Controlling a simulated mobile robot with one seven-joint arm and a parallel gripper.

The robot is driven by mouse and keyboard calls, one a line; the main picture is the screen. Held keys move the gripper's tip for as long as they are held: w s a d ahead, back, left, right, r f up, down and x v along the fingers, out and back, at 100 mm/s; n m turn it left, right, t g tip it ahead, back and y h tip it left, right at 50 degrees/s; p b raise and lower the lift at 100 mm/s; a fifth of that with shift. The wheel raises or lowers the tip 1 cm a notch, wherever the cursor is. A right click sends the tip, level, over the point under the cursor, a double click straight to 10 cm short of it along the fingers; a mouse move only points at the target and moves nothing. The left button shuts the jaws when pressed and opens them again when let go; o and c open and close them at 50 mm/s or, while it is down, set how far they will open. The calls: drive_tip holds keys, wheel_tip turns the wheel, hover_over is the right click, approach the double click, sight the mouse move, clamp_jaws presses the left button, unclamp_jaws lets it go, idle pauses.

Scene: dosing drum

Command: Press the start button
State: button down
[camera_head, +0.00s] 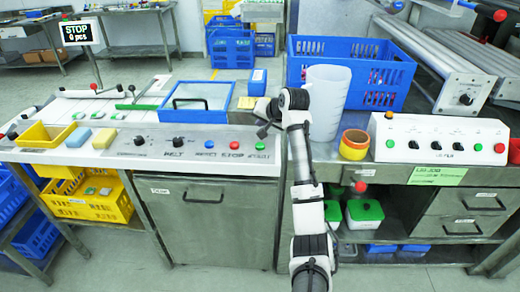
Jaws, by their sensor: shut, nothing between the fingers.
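The left bench's front control panel (110,143) carries two black knobs and a row of three buttons: a blue one, a red one (234,145) and a green one (259,146). The red button's label appears to read STOP; the green button's label is too small to read surely. My gripper (262,131) is shut and empty, at the right end of this panel. Its dark tip appears just above the green button in the picture; I cannot tell whether it touches. A display (77,33) at the upper left reads "STOP 0 pcs".
A white control box (430,138) with more buttons and knobs stands on the right bench. Near it are a translucent white pitcher (326,95), an orange-yellow round container (354,145) and a blue crate (352,62). A clear-lidded blue frame (199,116) lies behind the left panel.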

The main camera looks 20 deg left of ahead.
drive_tip(key=b, duration=0.3)
hover_over(262, 147)
wheel_tip(262, 147, down, 4)
drive_tip(key=shift+f, duration=1.15)
drive_tip(key=shift+f, duration=0.1)
idle(0.8)
drive_tip(key=shift+f, duration=0.3)
